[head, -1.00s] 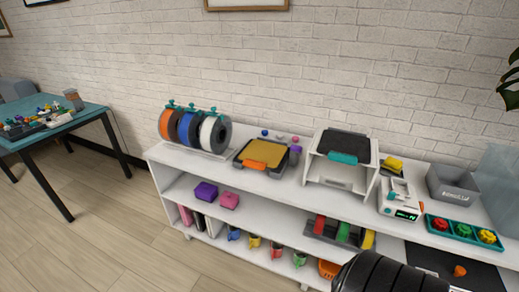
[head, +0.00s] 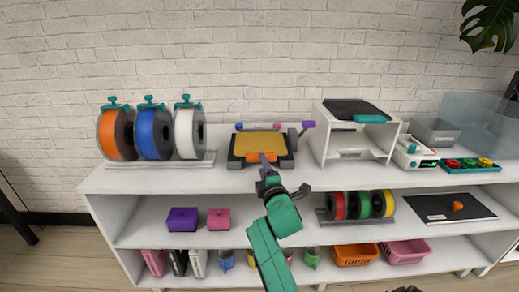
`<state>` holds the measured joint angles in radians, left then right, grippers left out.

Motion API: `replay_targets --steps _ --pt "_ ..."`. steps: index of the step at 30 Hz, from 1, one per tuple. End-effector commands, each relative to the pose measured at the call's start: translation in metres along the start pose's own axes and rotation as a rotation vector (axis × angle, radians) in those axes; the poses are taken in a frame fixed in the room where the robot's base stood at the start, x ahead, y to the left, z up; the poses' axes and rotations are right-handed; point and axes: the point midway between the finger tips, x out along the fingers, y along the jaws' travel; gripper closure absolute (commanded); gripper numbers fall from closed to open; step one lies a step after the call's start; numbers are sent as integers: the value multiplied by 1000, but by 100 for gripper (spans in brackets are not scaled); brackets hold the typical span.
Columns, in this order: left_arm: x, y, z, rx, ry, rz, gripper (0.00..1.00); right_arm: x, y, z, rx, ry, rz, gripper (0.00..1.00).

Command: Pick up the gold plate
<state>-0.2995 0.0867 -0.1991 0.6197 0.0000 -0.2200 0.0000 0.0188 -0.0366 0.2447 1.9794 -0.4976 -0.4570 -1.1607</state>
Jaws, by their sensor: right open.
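The gold plate (head: 258,142) lies flat on a black bed-like base (head: 235,163) on the top shelf, left of centre. An orange strip (head: 254,158) runs along its front side. My right gripper (head: 266,166) reaches up from below, its tips at the plate's front edge. It is open and seen from behind. Its fingers overlap the orange strip, and I cannot tell whether they touch it.
A rack of orange, blue and white spools (head: 152,134) stands left of the plate. A white box-like stand (head: 322,148) with a black top stands close to its right. A purple-ended item (head: 308,124) is just beside the base. The shelf front (head: 180,184) is clear.

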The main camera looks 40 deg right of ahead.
Motion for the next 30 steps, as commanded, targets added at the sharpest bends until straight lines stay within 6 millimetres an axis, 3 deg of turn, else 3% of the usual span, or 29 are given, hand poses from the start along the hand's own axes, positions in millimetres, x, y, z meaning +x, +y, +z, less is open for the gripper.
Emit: replay_targets --steps 10,18,23,30 --pt "2 11 4 -4 -7 15 55 56 2 0 3 2 0 40" --pt "1 7 0 -2 0 10 55 64 1 0 1 2 -2 40" --pt "1 6 -1 -1 2 8 55 64 1 0 2 3 -2 100" --pt "1 5 -1 -2 3 7 55 64 2 0 2 3 1 100"
